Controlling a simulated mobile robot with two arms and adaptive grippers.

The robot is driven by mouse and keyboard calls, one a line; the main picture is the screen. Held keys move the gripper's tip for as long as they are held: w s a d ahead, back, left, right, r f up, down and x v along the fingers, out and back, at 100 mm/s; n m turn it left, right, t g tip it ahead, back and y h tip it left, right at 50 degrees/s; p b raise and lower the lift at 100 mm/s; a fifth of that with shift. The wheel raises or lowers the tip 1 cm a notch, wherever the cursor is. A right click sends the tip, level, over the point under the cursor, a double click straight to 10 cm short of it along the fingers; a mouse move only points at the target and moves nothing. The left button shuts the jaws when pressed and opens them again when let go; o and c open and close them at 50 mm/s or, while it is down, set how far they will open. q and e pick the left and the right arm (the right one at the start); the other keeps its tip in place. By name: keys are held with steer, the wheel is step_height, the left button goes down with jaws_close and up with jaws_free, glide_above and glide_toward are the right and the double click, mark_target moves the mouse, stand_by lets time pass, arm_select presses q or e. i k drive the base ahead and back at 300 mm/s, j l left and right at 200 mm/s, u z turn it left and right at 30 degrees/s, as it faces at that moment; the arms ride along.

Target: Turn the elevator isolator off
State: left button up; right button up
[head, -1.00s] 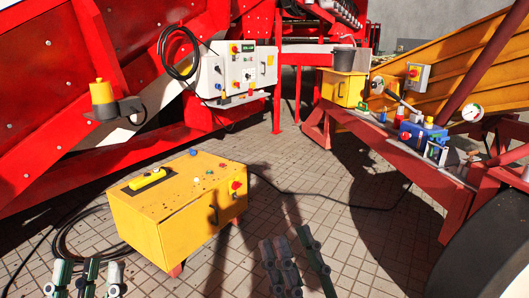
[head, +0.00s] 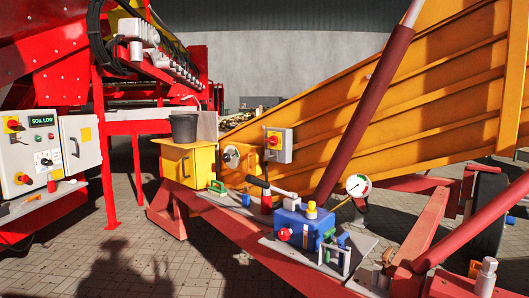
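A grey switch box (head: 278,145) with a red rotary knob on a yellow plate (head: 273,141) is mounted in front of the orange elevator (head: 400,110), right of centre in the head view. It looks like the elevator isolator. The knob is too small to tell its position for certain. Neither of my grippers is in view, and nothing is touching the knob.
Below the box, a red frame (head: 235,235) carries a yellow cabinet (head: 188,165), a blue pump unit (head: 303,225), a lever (head: 262,187) and a gauge (head: 357,186). A grey control panel (head: 35,150) stands left. Tiled floor (head: 120,255) is open at lower left.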

mark_target(273, 140)
steer(key=i+z, duration=0.3)
steer(key=i+j+z, duration=0.15)
steer(key=j+z, duration=0.25)
steer(key=i+j+z, duration=0.15)
steer(key=j+z, duration=0.15)
steer(key=z, duration=0.15)
steer(key=j+z, duration=0.4)
